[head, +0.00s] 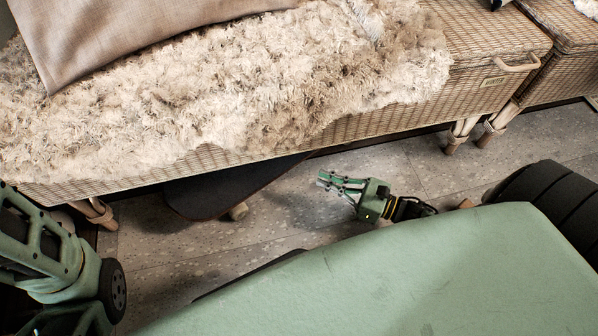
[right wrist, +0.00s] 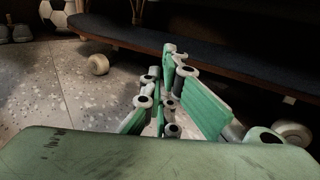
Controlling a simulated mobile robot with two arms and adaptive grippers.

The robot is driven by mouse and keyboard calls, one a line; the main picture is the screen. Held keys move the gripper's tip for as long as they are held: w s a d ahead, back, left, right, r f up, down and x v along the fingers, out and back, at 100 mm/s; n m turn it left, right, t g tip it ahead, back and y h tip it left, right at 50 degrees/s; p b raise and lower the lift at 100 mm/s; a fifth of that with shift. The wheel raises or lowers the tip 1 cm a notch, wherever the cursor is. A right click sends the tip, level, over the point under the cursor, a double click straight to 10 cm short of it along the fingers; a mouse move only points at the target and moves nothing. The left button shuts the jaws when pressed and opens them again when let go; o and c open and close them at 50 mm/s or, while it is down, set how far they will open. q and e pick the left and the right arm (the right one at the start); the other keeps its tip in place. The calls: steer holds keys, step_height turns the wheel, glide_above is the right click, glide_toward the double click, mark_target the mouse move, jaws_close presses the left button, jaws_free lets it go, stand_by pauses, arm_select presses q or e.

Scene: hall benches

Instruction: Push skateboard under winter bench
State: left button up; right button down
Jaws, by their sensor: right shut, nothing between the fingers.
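The skateboard (head: 230,187) has a dark deck and pale wheels. In the head view it lies partly under the wicker bench (head: 490,80), with its near end and one wheel showing; the bench hides the rest. The bench carries a small plate whose lettering I cannot read clearly. In the right wrist view the deck (right wrist: 200,45) runs across the top, with wheels near the left and right. My right gripper (head: 325,180) is shut and empty, low over the floor to the right of the board. It also shows in the right wrist view (right wrist: 170,60). My left gripper is not visible, only left arm parts.
A fluffy throw (head: 250,90) and a cushion (head: 120,30) lie on the bench. Another wicker bench (head: 570,45) stands to the right. A football (right wrist: 58,12) and shoes (right wrist: 18,33) are beyond the board. Grey floor (head: 400,165) is clear before the bench legs.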

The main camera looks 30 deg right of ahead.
mark_target(292, 168)
steer(key=b+x, duration=0.3)
steer(key=x, duration=0.4)
steer(key=shift+w+f, duration=0.1)
steer(key=shift+w+a, duration=0.25)
steer(key=shift+w, duration=0.05)
steer(key=shift+w+a, duration=0.1)
steer(key=shift+r+x, duration=0.2)
steer(key=shift+x, duration=0.75)
steer(key=shift+w, duration=0.2)
